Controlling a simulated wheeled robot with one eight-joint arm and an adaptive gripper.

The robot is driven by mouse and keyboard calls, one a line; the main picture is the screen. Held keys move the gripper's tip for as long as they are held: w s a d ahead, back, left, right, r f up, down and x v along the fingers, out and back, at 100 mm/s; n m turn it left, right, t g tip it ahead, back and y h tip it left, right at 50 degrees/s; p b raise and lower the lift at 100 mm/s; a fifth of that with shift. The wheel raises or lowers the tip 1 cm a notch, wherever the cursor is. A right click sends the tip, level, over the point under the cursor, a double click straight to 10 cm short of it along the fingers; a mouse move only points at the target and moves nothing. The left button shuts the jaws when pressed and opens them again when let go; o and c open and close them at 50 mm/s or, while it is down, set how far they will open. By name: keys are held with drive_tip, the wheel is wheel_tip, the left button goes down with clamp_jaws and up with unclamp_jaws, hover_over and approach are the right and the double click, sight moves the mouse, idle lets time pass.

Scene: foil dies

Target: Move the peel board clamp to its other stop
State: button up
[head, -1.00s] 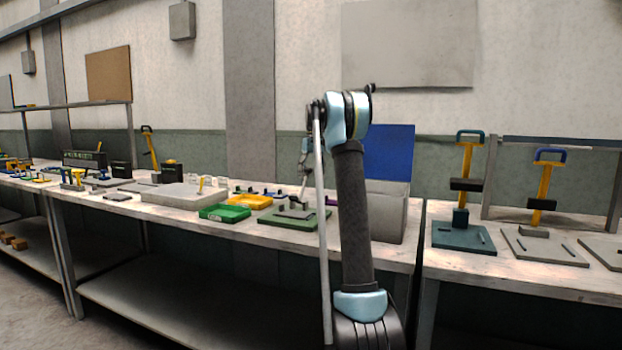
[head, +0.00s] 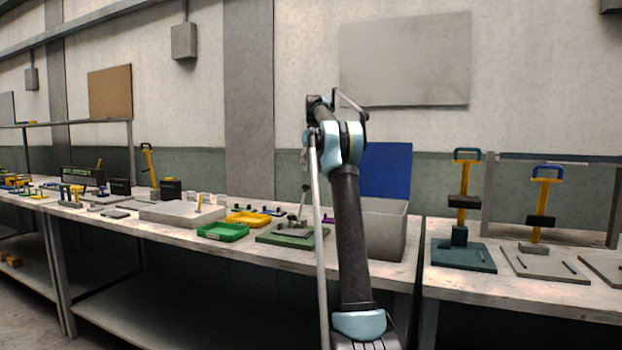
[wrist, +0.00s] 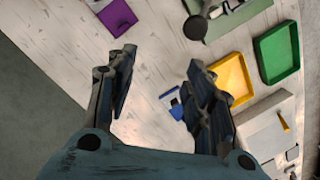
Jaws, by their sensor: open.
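A green board (head: 271,238) with dark fittings and a grey upright piece on it lies on the bench, left of my arm. I take it for the peel board; which piece is its clamp I cannot tell for sure. In the wrist view part of the board (wrist: 246,16) shows at the top, with a round dark knob (wrist: 195,27) at its edge. My gripper (wrist: 160,66) is open and empty above the bench, its fingers apart from the board and knob. In the head view my arm largely hides the gripper.
A green tray (head: 222,232) and a yellow tray (head: 248,219) lie left of the board. A grey bin (head: 385,228) stands to its right. A purple piece (wrist: 116,17) and a small blue piece (wrist: 176,108) lie on the bench. Pale bench top is clear between the fingers.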

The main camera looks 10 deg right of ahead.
drive_tip(key=shift+r, duration=0.45)
drive_tip(key=c, duration=0.7)
drive_tip(key=shift+s+a+r, duration=0.15)
drive_tip(key=shift+a, duration=0.05)
drive_tip(key=c, duration=0.4)
drive_tip(key=s+a+r+m+t+h, duration=0.1)
drive_tip(key=s, duration=0.1)
drive_tip(key=s+a+r+m+t+h, duration=0.1)
drive_tip(key=s+m+t, duration=0.1)
drive_tip(key=s, duration=0.1)
drive_tip(key=s+a+r+m+t+h, duration=0.1)
drive_tip(key=s+a+r+m+t, duration=0.1)
drive_tip(key=s, duration=0.1)
drive_tip(key=shift+s, duration=0.15)
clamp_jaws()
drive_tip(key=s+a+m+t+h, duration=0.1)
drive_tip(key=s+a+m+t, duration=0.3)
drive_tip(key=s, duration=0.5)
drive_tip(key=w+d+f+t, duration=0.1)
drive_tip(key=w+d+f, duration=0.3)
drive_tip(key=w+f, duration=0.5)
drive_tip(key=shift+d+n, duration=0.2)
drive_tip(key=shift+n, duration=0.1)
